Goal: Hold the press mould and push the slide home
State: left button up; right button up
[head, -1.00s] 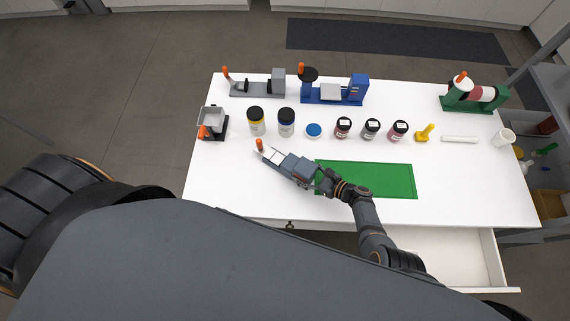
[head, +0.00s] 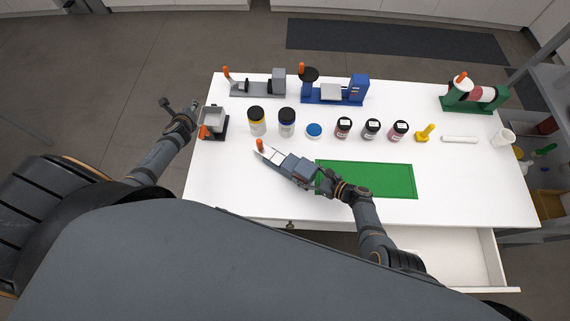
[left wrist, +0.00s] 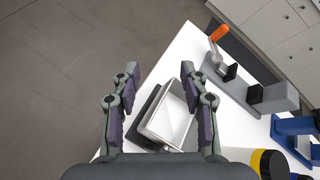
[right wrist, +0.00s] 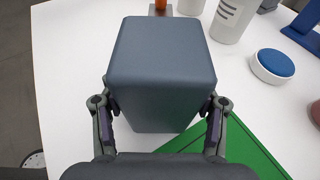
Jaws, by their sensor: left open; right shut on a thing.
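The press mould (head: 297,168) is a blue-grey block on the white table, left of the green mat. Its pale slide (head: 271,155) with an orange knob (head: 260,145) sticks out at its far left end. My right gripper (head: 324,182) is shut on the block's near end; in the right wrist view the block (right wrist: 160,60) sits between both fingers and hides most of the slide. My left gripper (head: 180,108) is open and empty, beyond the table's left edge beside a grey hopper device (head: 212,114). The left wrist view shows its spread fingers (left wrist: 158,80) with the hopper beyond.
A grey device (head: 255,88), a blue device (head: 335,92) and a green stand (head: 474,96) line the back. A drawer (head: 450,250) stands open in front.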

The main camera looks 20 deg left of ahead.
pick_arm(q)
jog(key=w+d+r+n+g, duration=0.1)
jog(key=w+d+n+g, duration=0.2)
jog(key=d+n, duration=0.55)
notch_tip(320, 180, up, 6)
jog(key=n+g+h, duration=0.6)
jog(key=n+g, duration=0.1)
jog(key=n, duration=0.9)
send_over(259, 140)
jog(key=shift+m, duration=0.25)
notch_tip(259, 140, down, 13)
jog(key=shift+r, duration=0.2)
grip_shut()
